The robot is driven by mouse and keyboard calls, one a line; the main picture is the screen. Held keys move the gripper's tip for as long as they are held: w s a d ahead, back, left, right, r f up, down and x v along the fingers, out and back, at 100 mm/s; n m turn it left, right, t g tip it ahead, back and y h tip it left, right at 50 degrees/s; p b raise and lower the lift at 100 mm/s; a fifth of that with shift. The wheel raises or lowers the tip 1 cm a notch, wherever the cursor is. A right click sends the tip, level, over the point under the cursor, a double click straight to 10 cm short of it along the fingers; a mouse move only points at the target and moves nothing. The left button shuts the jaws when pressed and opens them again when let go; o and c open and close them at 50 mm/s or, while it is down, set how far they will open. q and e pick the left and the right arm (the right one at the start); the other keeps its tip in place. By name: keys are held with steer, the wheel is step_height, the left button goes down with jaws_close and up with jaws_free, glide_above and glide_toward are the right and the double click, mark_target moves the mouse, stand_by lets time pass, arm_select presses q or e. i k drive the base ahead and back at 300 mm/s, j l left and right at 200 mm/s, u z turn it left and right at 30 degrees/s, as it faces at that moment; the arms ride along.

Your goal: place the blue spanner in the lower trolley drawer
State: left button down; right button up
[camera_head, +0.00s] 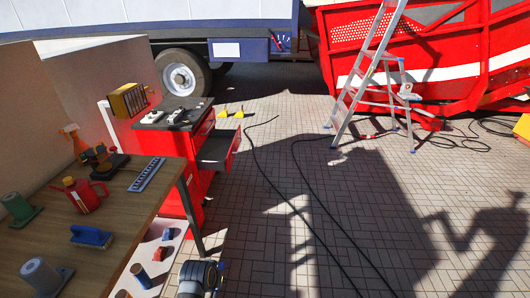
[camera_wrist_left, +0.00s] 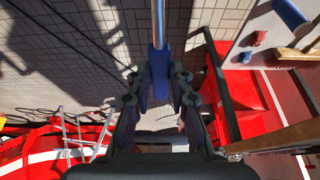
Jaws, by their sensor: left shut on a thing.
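The blue spanner (camera_wrist_left: 157,68) is in the left wrist view, with a blue part between my fingers and a bare metal shaft running to the top edge. My left gripper (camera_wrist_left: 158,88) is shut on its blue part. In the head view my left arm's end shows at the bottom edge, right of the bench; its fingers and the spanner cannot be made out there. The red trolley (camera_head: 172,143) stands beyond the bench. Its lower drawer (camera_head: 218,150) is pulled out to the right; its contents cannot be made out. My right gripper is out of view.
A lower shelf (camera_head: 172,235) carries small items. A ladder (camera_head: 372,75) stands at back right. Cables cross the paving; free floor lies right of the trolley.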

mark_target(220, 150)
steer(key=i, duration=2.85)
steer(key=i+l+u, duration=0.2)
steer(key=i+u, duration=0.25)
steer(key=i, duration=0.3)
steer(key=i+l+u, duration=0.45)
steer(key=i, duration=0.3)
steer(key=i+l+u, duration=0.45)
steer(key=i+l, duration=0.15)
steer(key=l, duration=0.05)
